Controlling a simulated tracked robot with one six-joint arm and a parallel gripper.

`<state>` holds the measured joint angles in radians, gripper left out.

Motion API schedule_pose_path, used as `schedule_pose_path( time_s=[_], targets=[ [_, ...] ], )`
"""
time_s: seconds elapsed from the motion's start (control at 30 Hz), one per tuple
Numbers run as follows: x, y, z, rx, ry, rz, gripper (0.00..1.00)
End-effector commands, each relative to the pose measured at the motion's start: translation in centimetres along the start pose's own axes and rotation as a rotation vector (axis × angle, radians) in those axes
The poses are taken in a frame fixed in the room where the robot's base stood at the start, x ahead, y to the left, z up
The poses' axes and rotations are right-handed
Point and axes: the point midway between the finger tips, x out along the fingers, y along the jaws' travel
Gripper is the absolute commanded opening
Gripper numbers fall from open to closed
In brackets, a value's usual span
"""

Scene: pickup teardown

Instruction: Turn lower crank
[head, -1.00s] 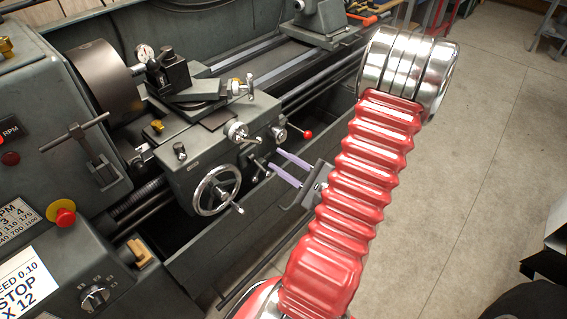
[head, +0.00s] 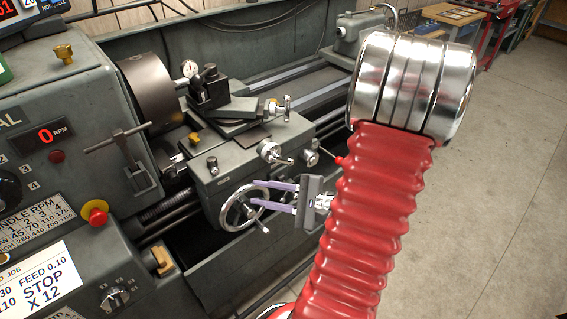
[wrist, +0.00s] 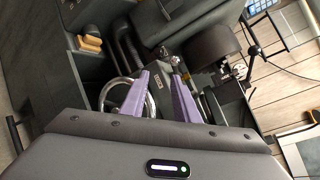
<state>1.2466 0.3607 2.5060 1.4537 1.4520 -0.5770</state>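The lowest crank on the lathe carriage is a chrome handwheel (head: 229,218) with a small handle (head: 262,228) at its lower right. It also shows in the wrist view (wrist: 106,89), partly hidden behind the left finger. My gripper (head: 250,195) has two purple fingers, spread apart with nothing between them. They overlap the handwheel's upper right in the head view. I cannot tell whether they touch it. In the wrist view my gripper (wrist: 160,77) is also open.
Higher on the carriage are a smaller crank (head: 270,151) and another crank (head: 283,104). A red-knobbed lever (head: 339,160) sticks out beside my arm. A red stop button (head: 96,212) and a control panel are at left. Open floor lies at right.

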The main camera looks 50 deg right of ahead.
Motion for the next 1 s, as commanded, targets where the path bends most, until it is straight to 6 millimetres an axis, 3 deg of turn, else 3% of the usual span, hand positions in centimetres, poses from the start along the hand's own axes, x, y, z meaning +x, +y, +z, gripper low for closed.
schedule_pose_path(
  time_s=[0.03, 0.2, 0.5, 0.8, 1.0],
  targets=[
    [1.2, 0.6, 1.8, -0.036, -0.035, 0.073, 0.28],
    [3.5, 3.4, 6.6, -0.145, -0.129, 0.308, 0.28],
    [4.5, 8.3, 13.1, -0.394, -0.232, 0.690, 0.28],
    [3.2, 11.2, 16.8, -0.719, -0.266, 0.995, 0.28],
    [2.2, 11.4, 18.3, -0.974, -0.252, 1.138, 0.28]
  ],
)
